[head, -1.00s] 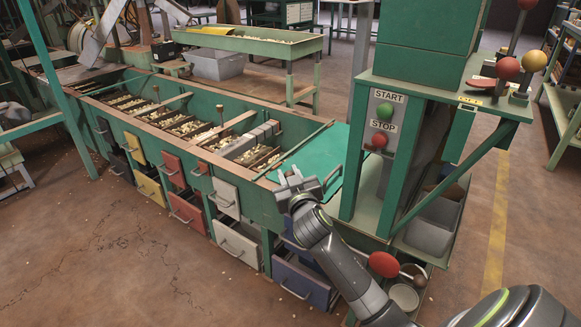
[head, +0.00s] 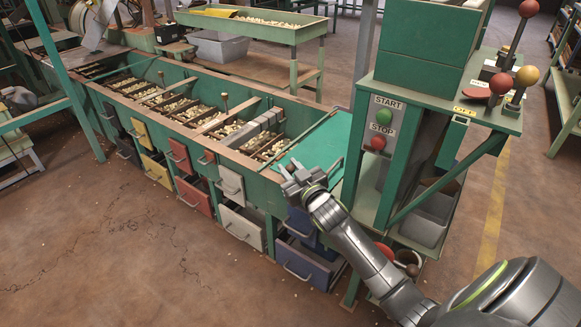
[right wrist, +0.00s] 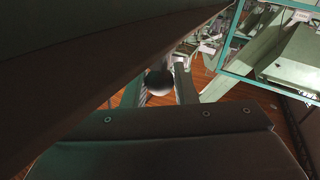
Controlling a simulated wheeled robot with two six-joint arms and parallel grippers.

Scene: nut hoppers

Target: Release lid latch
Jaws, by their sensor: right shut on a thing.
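My right gripper (head: 290,171) is at the front right corner of the green hopper bench, beside the flat green lid (head: 318,142). In the right wrist view the fingers (right wrist: 161,86) are on either side of a round dark knob (right wrist: 159,82) with a pale lower side, and are shut on it. The knob is hidden behind the gripper in the head view. I cannot tell from these frames how the knob joins the latch. The lid lies flat at the bench's right end. My left gripper is not in view.
The green START/STOP post (head: 379,145) stands close to the right of my gripper. Ball-topped levers (head: 515,80) stand on its shelf. Open blue drawers (head: 303,262) lie below the gripper. Nut compartments (head: 200,115) run leftward. The floor in front is clear.

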